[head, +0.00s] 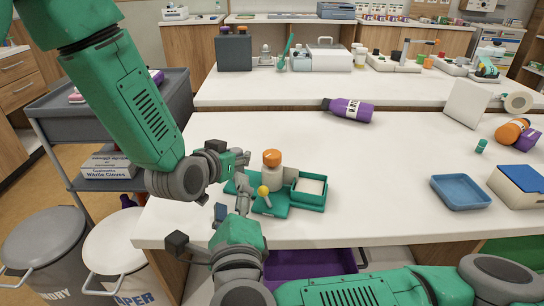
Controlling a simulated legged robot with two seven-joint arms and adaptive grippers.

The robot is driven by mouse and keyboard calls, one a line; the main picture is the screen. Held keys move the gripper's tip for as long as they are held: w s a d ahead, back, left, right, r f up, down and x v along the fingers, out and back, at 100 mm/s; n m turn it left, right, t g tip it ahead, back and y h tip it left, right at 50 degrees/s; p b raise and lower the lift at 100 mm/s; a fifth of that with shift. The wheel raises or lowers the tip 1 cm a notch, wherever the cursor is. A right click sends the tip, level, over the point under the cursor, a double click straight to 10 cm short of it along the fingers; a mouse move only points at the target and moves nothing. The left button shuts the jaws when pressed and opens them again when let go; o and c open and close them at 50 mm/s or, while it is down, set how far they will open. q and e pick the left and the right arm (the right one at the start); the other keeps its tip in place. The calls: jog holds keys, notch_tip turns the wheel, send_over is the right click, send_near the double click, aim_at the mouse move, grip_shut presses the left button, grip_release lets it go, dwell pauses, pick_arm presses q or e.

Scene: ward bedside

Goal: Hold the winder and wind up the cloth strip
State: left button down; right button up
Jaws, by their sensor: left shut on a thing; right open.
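The green winder (272,207) stands near the front edge of the white table, with a yellow knob (263,191) on its front. A green open box (310,201) at its right end has a pale inside; I cannot clearly tell the cloth strip there. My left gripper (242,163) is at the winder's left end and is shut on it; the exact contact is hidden. My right gripper (200,226) is open and empty, lower and to the left, by the table's front edge. It hides part of the winder's left side.
An orange-capped bottle (272,158) stands right behind the winder. A blue tray (460,192) and a blue-lidded box (519,186) are at the right. A purple bottle (349,109) lies behind. A grey cart (110,106) and bins are at the left. The table's middle is clear.

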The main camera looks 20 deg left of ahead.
aim_at(272, 160)
jog(key=n, duration=0.4)
jog(key=f+n, duration=0.1)
jog(key=n, duration=0.8)
jog(key=shift+d+f+n, duration=0.25)
jog(key=shift+d+n, duration=0.15)
jog(key=w+d+n+t+h, duration=0.1)
jog(key=w+d+n+h, duration=0.3)
jog(key=n, duration=0.5)
jog(key=shift+y, duration=0.6)
jog(key=x, duration=0.4)
jog(key=d+x, duration=0.1)
jog(key=x, duration=0.3)
jog(key=r+x, duration=0.1)
jog(key=x, duration=0.2)
jog(key=shift+w+d, duration=0.1)
jog(key=shift+w, duration=0.5)
jog(key=c, duration=1.3)
